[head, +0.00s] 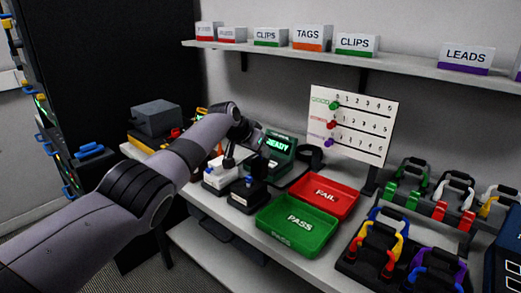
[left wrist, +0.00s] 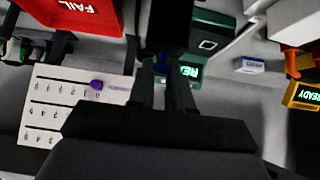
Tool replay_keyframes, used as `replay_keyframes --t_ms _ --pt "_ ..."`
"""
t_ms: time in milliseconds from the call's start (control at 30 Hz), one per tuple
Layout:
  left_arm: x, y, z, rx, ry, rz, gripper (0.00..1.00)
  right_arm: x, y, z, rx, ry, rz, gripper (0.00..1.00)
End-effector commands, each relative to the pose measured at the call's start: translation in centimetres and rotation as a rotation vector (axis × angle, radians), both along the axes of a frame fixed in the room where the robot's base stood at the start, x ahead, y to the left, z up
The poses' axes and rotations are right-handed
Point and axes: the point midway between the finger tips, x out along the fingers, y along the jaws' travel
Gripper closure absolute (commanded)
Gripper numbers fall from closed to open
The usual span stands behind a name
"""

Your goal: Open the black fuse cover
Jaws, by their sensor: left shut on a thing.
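The black fuse holder (head: 246,196) stands on the bench at the near edge, beside a similar white one (head: 222,174). My left gripper (head: 256,168) reaches down over the black one from behind. In the left wrist view, my left gripper (left wrist: 167,75) has its fingers close together at a dark block, which I take to be the black fuse cover (left wrist: 168,25). It is shut on it. A small blue patch shows by the fingertips. The cover's hinge and how far it is raised are hidden. My right gripper is not in view.
A green PASS tray (head: 297,227) and a red FAIL tray (head: 324,196) lie to the right. A tester reading READY (head: 279,153) stands behind. A board with coloured pegs (head: 350,124) and racks of coloured clips (head: 374,250) are farther right. A shelf (head: 400,65) runs above.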

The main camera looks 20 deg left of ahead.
Motion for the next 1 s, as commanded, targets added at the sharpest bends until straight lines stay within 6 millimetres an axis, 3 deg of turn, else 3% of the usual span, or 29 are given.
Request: replay_keyframes --t_ms 33,200,233,300,667,1000 --pt "0.3 -0.3 0.9 -0.005 -0.023 -0.001 1.0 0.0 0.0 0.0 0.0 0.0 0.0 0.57" --pt "0.3 -0.3 1.0 -0.006 -0.024 -0.001 1.0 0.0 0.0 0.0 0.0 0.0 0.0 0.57" --pt "0.3 -0.3 1.0 -0.006 -0.024 -0.001 0.74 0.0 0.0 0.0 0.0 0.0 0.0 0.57" --pt "0.3 -0.2 0.9 -0.004 -0.023 -0.002 0.55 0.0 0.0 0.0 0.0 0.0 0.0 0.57" --pt "0.1 0.0 0.5 -0.001 -0.011 0.0 0.55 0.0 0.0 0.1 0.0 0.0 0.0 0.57" --pt "-0.7 0.4 1.6 -0.003 -0.012 0.0 0.55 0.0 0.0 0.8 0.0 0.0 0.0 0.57"
